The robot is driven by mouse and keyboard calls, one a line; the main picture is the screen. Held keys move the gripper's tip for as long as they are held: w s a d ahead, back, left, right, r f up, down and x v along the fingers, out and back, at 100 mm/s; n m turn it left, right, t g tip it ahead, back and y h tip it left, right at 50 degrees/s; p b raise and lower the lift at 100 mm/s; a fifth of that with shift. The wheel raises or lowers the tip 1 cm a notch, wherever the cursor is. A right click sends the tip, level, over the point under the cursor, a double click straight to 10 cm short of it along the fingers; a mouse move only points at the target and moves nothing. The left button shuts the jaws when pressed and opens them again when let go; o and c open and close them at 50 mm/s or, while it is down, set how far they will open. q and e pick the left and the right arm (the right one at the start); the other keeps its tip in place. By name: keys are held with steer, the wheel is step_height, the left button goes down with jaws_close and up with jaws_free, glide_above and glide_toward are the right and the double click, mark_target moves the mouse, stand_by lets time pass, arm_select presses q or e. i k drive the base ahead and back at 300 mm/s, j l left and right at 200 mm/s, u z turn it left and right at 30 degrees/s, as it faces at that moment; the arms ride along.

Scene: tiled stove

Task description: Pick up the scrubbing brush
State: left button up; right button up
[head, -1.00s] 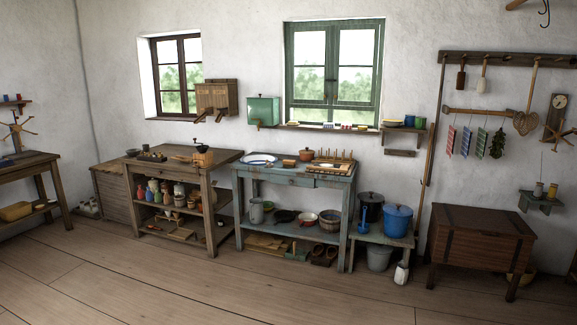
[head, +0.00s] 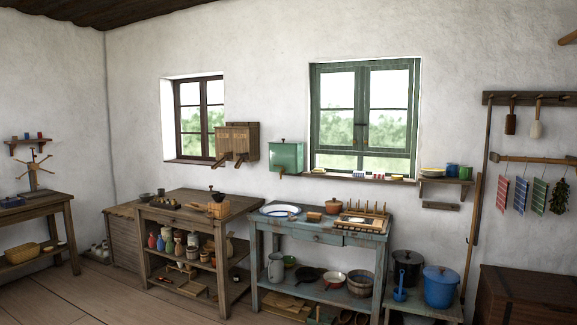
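I cannot single out the scrubbing brush for certain in the head view. Two small long-handled tools hang from the upper wall rack at the right, a dark brown one (head: 511,122) and a pale one (head: 536,129). They are too small to tell whether either is a brush. Small items also lie on the blue-green table (head: 345,238) and on its lower shelf, and some are too small to name. Neither of my grippers is in view.
A wooden workbench (head: 187,219) with jars stands left of the blue-green table. A blue pot (head: 440,288) and a black pot (head: 406,268) stand right of it. A dark chest (head: 530,296) is at the lower right. Bare floor (head: 75,295) shows at lower left.

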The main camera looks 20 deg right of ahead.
mark_target(313, 216)
steer(key=i+l+z, duration=0.1)
steer(key=i+l, duration=0.2)
steer(key=i, duration=0.3)
steer(key=i+l, duration=0.2)
steer(key=i, duration=0.4)
steer(key=i+l+z, duration=0.15)
steer(key=i, duration=0.45)
steer(key=i+l, duration=0.25)
steer(key=i, duration=0.35)
steer(key=i+l+z, duration=0.15)
steer(key=i, duration=0.5)
